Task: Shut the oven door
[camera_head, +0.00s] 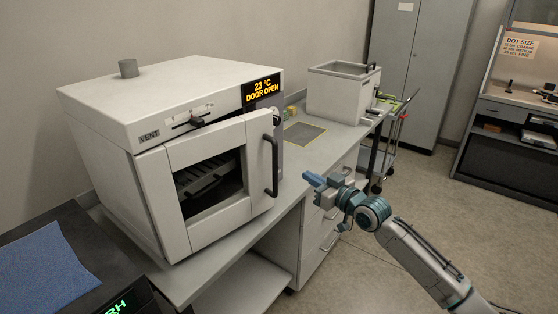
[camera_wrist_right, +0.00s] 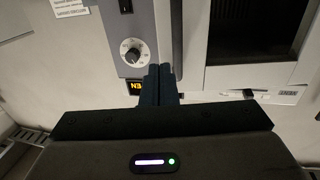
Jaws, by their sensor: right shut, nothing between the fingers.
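The oven (camera_head: 105,100) is a pale box on the bench, with a display (camera_head: 262,90) reading "23 °C DOOR OPEN". Its door (camera_head: 222,218) has a dark window and a black upright handle (camera_head: 271,165) at its right edge. The door stands close to the oven front; the size of any gap is unclear. My right gripper (camera_head: 312,182) is shut and empty, apart from the handle on its right, pointing at the oven. In the right wrist view the shut fingers (camera_wrist_right: 160,84) show before the control panel (camera_wrist_right: 128,25), near the dark handle (camera_wrist_right: 177,40). My left gripper is not in view.
A cart (camera_head: 388,145) and tall cabinet (camera_head: 415,70) stand behind. A blue cloth (camera_head: 40,270) lies at the lower left. The floor at right is clear.

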